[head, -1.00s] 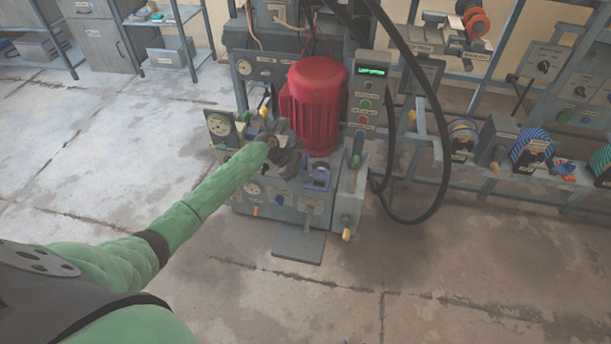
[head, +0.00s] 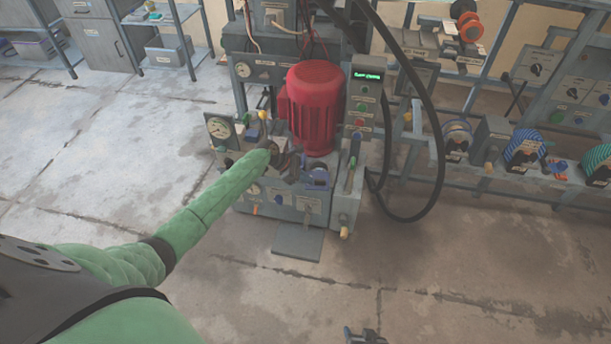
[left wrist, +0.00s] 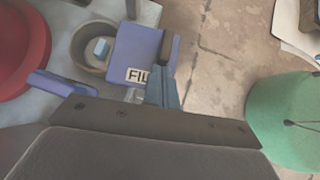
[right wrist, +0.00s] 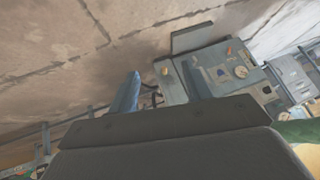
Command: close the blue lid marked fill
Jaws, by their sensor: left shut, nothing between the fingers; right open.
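The blue lid marked fill (left wrist: 143,52) is in the left wrist view, its label partly covered by my left gripper (left wrist: 165,62). The lid stands open beside a round cup (left wrist: 82,52), whose mouth is uncovered, with a pale blue piece inside. My left gripper is shut and empty, its fingertips over or against the lid's right edge; I cannot tell whether they touch. In the head view the left gripper (head: 290,165) is at the press, left of the blue lid and ring (head: 317,178). My right gripper (head: 364,334) is open and empty, low at the bottom edge; its fingers also show in the right wrist view (right wrist: 160,85).
A red motor (head: 316,108) stands behind the lid. A control box (head: 362,110) and black hose (head: 437,150) are to the right. A second blue piece (left wrist: 62,86) lies left of the left gripper.

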